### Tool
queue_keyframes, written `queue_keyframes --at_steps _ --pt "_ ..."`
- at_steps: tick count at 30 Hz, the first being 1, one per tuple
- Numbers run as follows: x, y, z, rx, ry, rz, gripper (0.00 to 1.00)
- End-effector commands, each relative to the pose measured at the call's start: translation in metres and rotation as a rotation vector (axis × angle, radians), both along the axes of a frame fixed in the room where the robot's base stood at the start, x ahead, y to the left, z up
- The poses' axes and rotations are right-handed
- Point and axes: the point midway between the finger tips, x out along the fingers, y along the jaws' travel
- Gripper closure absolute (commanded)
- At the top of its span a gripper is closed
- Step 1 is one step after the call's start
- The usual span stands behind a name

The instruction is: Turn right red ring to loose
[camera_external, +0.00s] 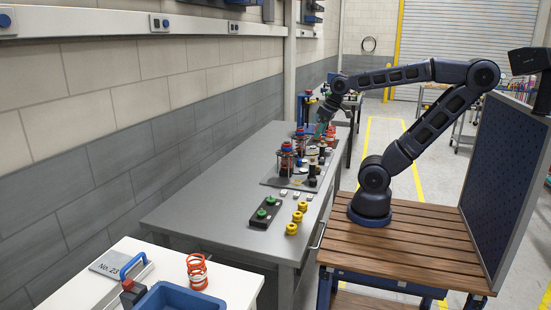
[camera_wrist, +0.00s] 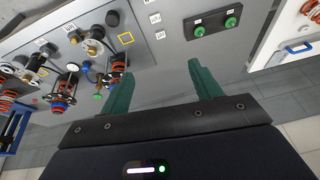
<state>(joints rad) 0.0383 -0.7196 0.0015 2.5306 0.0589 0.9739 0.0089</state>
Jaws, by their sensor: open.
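My gripper (camera_external: 326,116) hangs over the far part of the grey workbench in the external view. In the wrist view my gripper (camera_wrist: 162,78) shows two green fingers wide apart, with only bare bench top between them. A spring unit with red parts (camera_external: 287,162) stands on the fixture plate, nearer the camera than my gripper; others stand close behind it. In the wrist view, one red spring unit (camera_wrist: 62,92) is left of the fingers, and another (camera_wrist: 118,64) is partly hidden by the left finger. I cannot tell which red ring is the right one.
Brass-and-black posts (camera_wrist: 94,42) stand on the plate beside the spring units. A black box with green knobs (camera_external: 265,212) and several yellow pieces (camera_external: 297,216) sit at the bench's near end. The bench's left side (camera_external: 205,205) is clear.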

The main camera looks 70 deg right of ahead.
Motion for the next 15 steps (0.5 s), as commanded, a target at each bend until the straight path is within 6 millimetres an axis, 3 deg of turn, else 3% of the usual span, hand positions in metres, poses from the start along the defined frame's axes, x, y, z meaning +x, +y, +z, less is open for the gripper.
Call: queue_keyframes --at_steps 15 --pt "0.061 -0.018 -0.036 0.566 0.308 -0.541 0.37"
